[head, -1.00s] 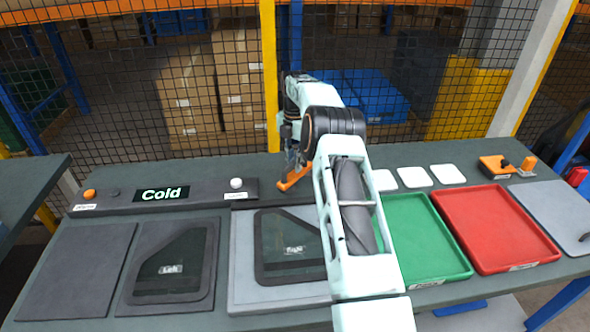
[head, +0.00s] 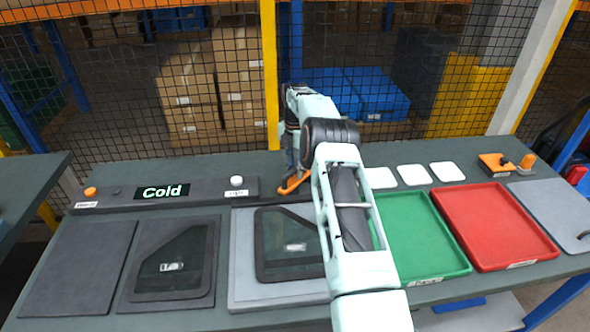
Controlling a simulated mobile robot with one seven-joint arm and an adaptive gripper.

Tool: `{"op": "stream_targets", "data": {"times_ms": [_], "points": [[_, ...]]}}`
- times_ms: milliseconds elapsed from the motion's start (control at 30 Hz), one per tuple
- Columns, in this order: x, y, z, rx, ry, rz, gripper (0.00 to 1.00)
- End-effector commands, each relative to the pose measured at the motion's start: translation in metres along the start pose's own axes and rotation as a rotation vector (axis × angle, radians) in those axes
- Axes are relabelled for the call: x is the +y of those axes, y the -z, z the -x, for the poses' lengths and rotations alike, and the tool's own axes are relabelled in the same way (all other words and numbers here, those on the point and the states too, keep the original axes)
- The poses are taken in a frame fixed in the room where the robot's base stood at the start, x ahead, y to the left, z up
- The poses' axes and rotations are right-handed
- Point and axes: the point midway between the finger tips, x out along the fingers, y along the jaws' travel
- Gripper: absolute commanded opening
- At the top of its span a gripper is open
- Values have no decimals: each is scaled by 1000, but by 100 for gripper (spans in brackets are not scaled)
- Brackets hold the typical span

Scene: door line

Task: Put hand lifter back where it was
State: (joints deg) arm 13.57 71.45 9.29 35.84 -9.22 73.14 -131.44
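My gripper (head: 291,172) is at the back middle of the bench, partly hidden behind my own arm. An orange piece (head: 294,184) with a looped, handle-like shape is at its fingertips, low over the bench; it looks like the hand lifter, but it is too small to be sure. I cannot tell whether the fingers are closed on it or whether it touches the bench. An orange block with a black part (head: 495,165) sits at the back right, beside a small orange knob-like piece (head: 527,162).
A dark framed window panel (head: 172,268) lies at left; another lies on a grey plate (head: 240,288), partly behind my arm. A green tray (head: 425,277) and red tray (head: 495,225) are at right. Several white pads (head: 447,172) lie behind them. A "Cold" display bar (head: 215,190) and mesh fence stand behind.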

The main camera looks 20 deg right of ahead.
Motion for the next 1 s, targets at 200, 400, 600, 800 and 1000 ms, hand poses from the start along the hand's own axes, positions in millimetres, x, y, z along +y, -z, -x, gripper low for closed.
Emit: {"op": "stream_targets", "data": {"times_ms": [200,400,600,800,1000], "points": [[0,0,0,0,0,0,30],[0,0,5,-1,-1,0,30],[1,-1,35,-3,-3,0,30],[1,-1,81,-3,-4,0,30],[0,0,113,-1,-1,0,30]]}}
